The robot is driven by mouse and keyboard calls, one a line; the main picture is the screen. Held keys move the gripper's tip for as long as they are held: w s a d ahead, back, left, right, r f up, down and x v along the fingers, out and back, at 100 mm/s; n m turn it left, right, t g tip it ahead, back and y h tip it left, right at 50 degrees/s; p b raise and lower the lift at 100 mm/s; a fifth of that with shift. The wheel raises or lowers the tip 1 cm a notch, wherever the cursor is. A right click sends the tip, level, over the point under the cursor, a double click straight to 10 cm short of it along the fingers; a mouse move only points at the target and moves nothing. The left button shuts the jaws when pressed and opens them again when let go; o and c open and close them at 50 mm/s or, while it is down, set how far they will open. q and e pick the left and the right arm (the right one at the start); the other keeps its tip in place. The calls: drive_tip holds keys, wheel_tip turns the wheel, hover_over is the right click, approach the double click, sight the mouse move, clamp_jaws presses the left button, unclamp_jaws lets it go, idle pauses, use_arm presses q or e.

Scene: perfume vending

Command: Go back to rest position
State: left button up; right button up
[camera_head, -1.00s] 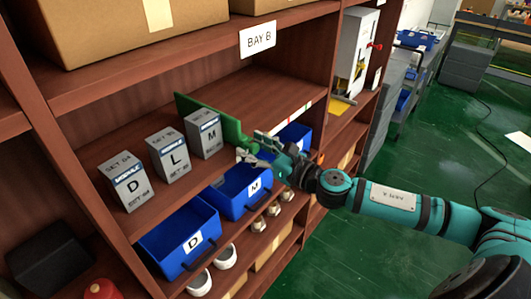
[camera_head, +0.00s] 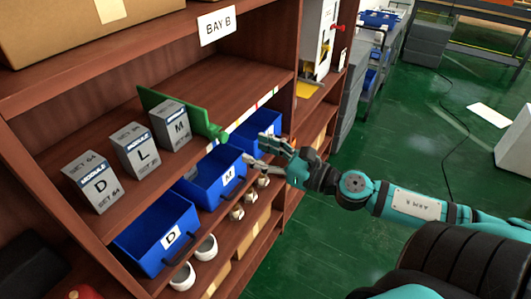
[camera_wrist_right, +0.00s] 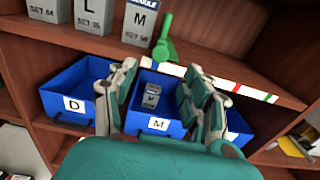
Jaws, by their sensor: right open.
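My right gripper (camera_head: 270,152) is open and empty in front of the shelf, beside the blue bins. Its two fingers also frame the M bin in the right wrist view (camera_wrist_right: 158,100). A green pusher (camera_head: 172,106) with a knob stands on the shelf behind the grey boxes, apart from the gripper. The grey boxes D (camera_head: 93,181), L (camera_head: 135,150) and M (camera_head: 170,125) stand in a row. A small grey item (camera_wrist_right: 150,95) lies in the M bin (camera_wrist_right: 135,120). My left gripper is out of view.
Blue bins D (camera_head: 150,235) and M (camera_head: 205,190) sit below the boxes, with another bin (camera_head: 262,128) farther right. White cups (camera_head: 207,247) stand on the shelf beneath. A white dispenser (camera_head: 312,40) stands beyond the bay. Green floor (camera_head: 400,150) is open at right.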

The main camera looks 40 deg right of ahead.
drive_tip(key=shift+s+d, duration=0.25)
drive_tip(key=shift+s, duration=0.35)
